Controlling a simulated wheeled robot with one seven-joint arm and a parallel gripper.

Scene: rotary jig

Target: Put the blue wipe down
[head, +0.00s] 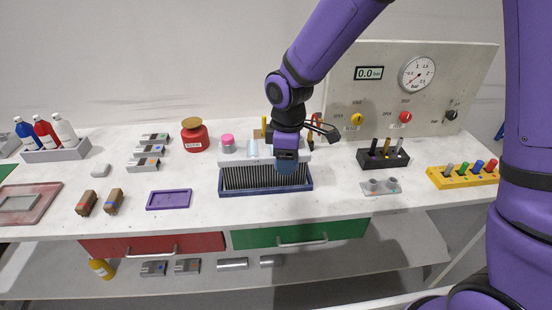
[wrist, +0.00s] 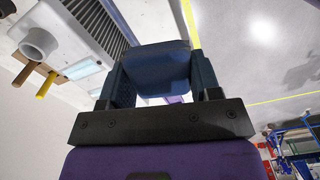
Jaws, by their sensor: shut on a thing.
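My gripper (head: 287,154) hangs pointing down in front of the white-topped block with dark fins, at the middle of the table. In the wrist view my gripper (wrist: 160,82) is shut on the dark blue wipe (wrist: 150,65), which sits between the two fingers. In the head view the blue wipe (head: 287,168) shows only as a small dark blue patch at the fingertips, over the right part of the fins. I cannot tell whether it touches them.
The finned block (head: 245,177) stands in a dark blue tray (head: 265,192). A purple tray (head: 169,206) lies to its left, a grey two-socket plate (head: 381,194) and black holder (head: 372,163) to its right. A gauge panel (head: 440,60) stands behind. Bare tabletop shows between these.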

